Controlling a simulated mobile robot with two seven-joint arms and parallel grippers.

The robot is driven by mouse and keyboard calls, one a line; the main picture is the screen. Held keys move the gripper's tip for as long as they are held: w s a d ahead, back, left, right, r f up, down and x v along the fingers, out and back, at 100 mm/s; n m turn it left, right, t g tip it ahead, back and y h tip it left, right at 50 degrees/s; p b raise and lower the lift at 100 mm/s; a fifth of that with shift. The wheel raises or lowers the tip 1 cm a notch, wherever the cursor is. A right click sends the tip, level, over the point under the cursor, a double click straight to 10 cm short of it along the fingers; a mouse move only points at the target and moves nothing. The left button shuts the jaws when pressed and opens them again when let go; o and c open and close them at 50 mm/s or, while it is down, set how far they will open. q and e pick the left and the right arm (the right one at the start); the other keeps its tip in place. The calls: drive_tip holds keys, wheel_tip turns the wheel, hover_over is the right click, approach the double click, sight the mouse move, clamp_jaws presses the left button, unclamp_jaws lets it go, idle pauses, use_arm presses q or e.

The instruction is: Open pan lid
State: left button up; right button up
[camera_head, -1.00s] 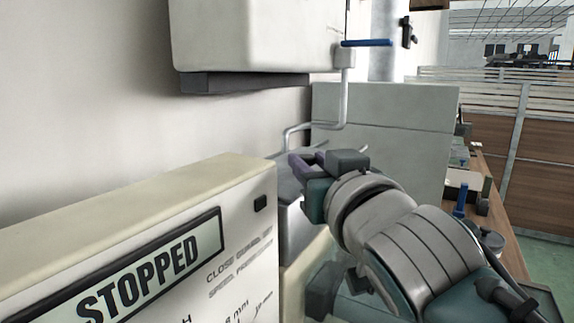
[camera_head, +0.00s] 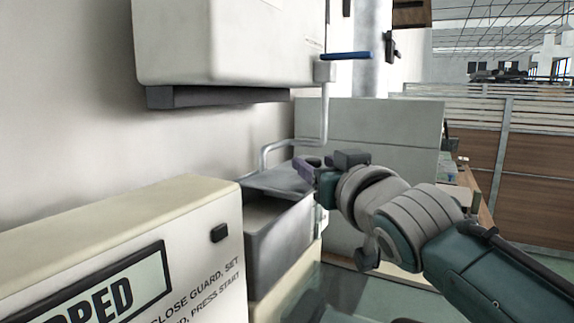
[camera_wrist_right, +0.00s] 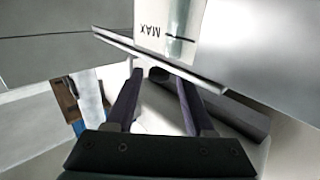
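The pan (camera_head: 290,240) is a grey metal box beyond the machine panel in the head view. Its darker grey lid (camera_head: 275,181) is at its top, with a lighter gap below the near edge; how far the lid is raised is unclear. My right gripper (camera_head: 308,169) is at the lid's right end. In the right wrist view my right gripper (camera_wrist_right: 158,78) has its fingers apart, close to a thin plate edge (camera_wrist_right: 165,63). A dark round bar (camera_wrist_right: 235,112) has its end between the fingertips; I cannot tell whether they touch it. My left gripper is not in view.
A cream panel reading "STOPPED" in part (camera_head: 120,230) fills the lower left. A white wall box (camera_head: 225,40) hangs above, with a bent pipe (camera_head: 325,110) and blue lever (camera_head: 346,56) beside it. A grey partition (camera_head: 375,125) stands behind.

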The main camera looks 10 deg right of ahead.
drive_tip(key=shift+o, duration=0.4)
drive_tip(key=shift+s, duration=0.1)
drive_tip(key=shift+s, duration=0.2)
drive_tip(key=s+d+p, duration=0.1)
drive_tip(key=s, duration=0.8)
drive_tip(key=shift+s+d+p, duration=0.15)
drive_tip(key=shift+d+p, duration=0.15)
